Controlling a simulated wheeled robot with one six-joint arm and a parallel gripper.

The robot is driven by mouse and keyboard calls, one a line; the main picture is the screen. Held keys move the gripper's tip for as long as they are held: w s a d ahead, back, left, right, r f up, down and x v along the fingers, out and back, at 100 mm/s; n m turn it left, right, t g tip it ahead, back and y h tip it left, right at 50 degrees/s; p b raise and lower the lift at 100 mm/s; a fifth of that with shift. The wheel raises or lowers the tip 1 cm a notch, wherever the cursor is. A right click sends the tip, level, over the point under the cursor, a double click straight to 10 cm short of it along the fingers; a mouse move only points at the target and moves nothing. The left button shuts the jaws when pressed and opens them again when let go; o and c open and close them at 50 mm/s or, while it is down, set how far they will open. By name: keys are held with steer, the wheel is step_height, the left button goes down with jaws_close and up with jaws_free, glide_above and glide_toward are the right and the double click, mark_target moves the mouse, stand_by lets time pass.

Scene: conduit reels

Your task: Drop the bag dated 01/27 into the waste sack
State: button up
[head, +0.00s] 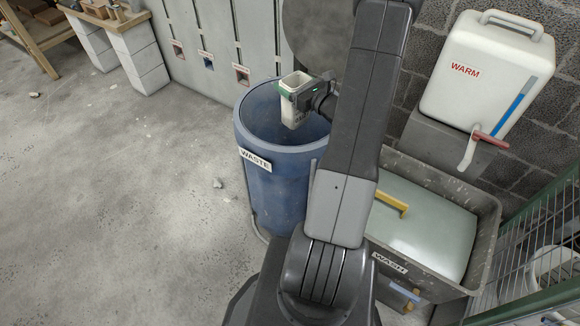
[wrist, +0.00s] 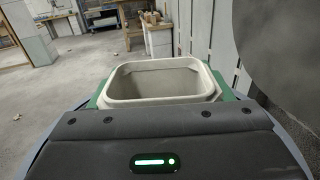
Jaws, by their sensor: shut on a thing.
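In the wrist view the bag's wide rim (wrist: 160,98) faces the camera, and the inside that shows looks empty. Dark marks on the bag's side are too small to read, so I cannot tell its date. The bag hangs upright over the mouth of the blue round bin (head: 275,190) labelled WASTE. Its lower end appears near rim level; the exact height is unclear. No separate sack liner can be made out.
A grey WASH trough (head: 490,205) holding pale liquid and a yellow-handled thing stands right of the bin. A white WARM tank (head: 490,75) is above it. A wire rack (head: 535,250) is at the far right. Pale lockers (head: 205,25) stand behind. The floor at left is mostly clear.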

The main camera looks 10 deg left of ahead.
steer(key=o, duration=1.8)
steer(key=shift+c, duration=0.2)
steer(key=shift+d, duration=0.1)
steer(key=v, duration=1.3)
steer(key=shift+s+d, duration=0.2)
steer(key=shift+d, duration=0.05)
